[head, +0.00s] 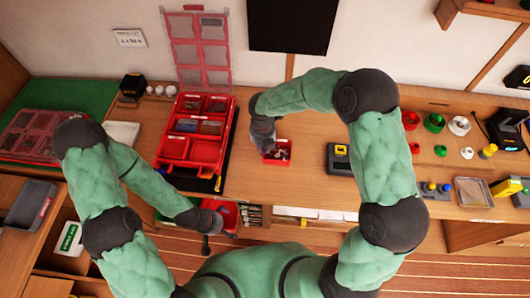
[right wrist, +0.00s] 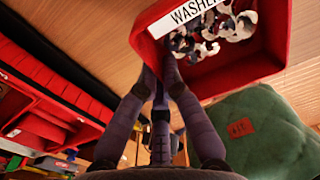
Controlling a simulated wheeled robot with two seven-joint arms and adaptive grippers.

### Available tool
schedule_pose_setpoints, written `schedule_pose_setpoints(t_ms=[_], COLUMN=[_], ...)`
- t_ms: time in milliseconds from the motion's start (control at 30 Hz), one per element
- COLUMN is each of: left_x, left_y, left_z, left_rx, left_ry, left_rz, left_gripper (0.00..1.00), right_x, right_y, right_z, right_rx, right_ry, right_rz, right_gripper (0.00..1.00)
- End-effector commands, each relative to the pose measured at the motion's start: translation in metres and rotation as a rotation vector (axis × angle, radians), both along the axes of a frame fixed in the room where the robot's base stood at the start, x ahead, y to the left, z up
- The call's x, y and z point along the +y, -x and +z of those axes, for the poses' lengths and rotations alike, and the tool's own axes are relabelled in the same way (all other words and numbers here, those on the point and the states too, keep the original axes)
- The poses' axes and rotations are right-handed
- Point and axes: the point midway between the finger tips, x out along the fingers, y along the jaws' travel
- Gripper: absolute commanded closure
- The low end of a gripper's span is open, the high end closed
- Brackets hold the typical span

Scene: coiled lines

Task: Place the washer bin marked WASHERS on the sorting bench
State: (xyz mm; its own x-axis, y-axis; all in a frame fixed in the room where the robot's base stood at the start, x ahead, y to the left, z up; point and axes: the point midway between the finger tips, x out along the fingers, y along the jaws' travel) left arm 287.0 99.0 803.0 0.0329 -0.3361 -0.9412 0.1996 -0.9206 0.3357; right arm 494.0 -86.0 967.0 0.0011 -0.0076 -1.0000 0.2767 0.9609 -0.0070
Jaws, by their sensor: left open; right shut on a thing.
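The washer bin (head: 279,158) is a small red open box with loose grey and dark washers in it, at the wooden sorting bench (head: 310,185). In the right wrist view the bin (right wrist: 215,75) has a white label with part of WASHERS readable. My right gripper (head: 266,143) is shut on the wall of the bin; its fingers (right wrist: 160,72) meet the wall beside the label. Whether the bin's base touches the bench, I cannot tell. My left gripper (head: 212,222) is low in front of the bench, empty as far as I see, its fingers hard to make out.
A red organiser case (head: 195,135) with compartments lies left of the bin, its lid raised. A yellow and black device (head: 339,158) stands to the right. Red, green and white round parts (head: 434,123) are farther right. Bare bench lies between.

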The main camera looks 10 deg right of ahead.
Motion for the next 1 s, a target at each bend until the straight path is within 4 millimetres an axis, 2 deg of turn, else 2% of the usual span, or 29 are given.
schedule_pose_setpoints(t_ms=[267, 500, 900, 933, 1000], left_x=[0.000, 0.000, 0.000, 0.000, 0.000], left_y=[0.000, 0.000, 0.000, 0.000, 0.000], left_z=[-0.002, -0.009, -0.010, -0.010, -0.009], left_rx=[0.000, 0.000, 0.000, 0.000, 0.000], left_ry=[0.000, 0.000, 0.000, 0.000, 0.000], left_rz=[0.000, 0.000, 0.000, 0.000, 0.000], left_gripper=[0.00, 0.00, 0.00, 0.00, 0.00], right_x=[-0.008, -0.009, -0.009, -0.009, -0.009], right_y=[-0.009, -0.011, -0.011, -0.011, -0.011], right_z=[-0.015, -0.046, -0.050, -0.050, -0.050], right_rx=[0.000, 0.000, -0.001, -0.001, -0.001], right_ry=[-0.001, -0.001, 0.000, -0.001, 0.000], right_rz=[-0.001, -0.001, 0.000, 0.000, 0.000], right_gripper=[1.00, 1.00, 1.00, 0.88, 0.70])
